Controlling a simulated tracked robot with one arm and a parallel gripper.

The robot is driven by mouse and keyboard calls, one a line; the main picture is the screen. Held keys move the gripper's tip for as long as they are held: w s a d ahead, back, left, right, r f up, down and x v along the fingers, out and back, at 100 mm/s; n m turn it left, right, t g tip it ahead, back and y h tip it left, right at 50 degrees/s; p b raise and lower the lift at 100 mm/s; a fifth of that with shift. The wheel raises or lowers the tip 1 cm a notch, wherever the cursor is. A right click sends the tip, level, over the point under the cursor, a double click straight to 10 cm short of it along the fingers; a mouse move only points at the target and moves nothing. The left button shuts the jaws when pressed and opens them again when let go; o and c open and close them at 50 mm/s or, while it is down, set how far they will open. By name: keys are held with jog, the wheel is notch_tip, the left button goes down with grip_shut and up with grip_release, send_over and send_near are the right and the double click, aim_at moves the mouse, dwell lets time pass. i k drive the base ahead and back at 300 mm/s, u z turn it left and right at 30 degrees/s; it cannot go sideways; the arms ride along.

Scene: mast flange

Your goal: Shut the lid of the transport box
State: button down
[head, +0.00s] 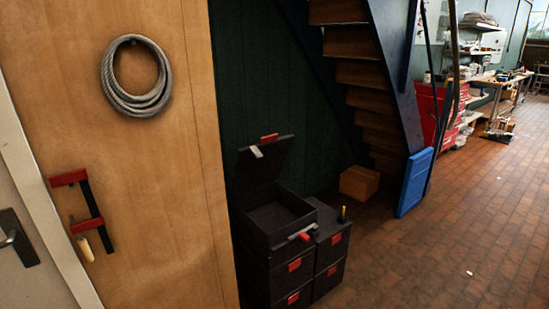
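The transport box (262,238) is probably the black open-topped box at the lower middle of the head view, on top of black boxes with red latches. Its lid (266,164) stands raised at the back, tilted up, with a red latch and a pale piece at its upper edge. The inside of the box looks dark and empty. A pale and red latch piece (301,236) sits at the front right rim. My gripper is not in view.
A wooden panel (150,180) with a coiled cable (136,76) and a red-and-black clamp (88,208) is at left. A wooden staircase (365,80), a cardboard box (359,182) and a blue panel (414,182) stand behind. The brick floor (440,250) at right is mostly clear.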

aim_at(256, 166)
jog(key=u, duration=0.1)
jog(key=i, duration=3.3)
jog(key=u, duration=0.1)
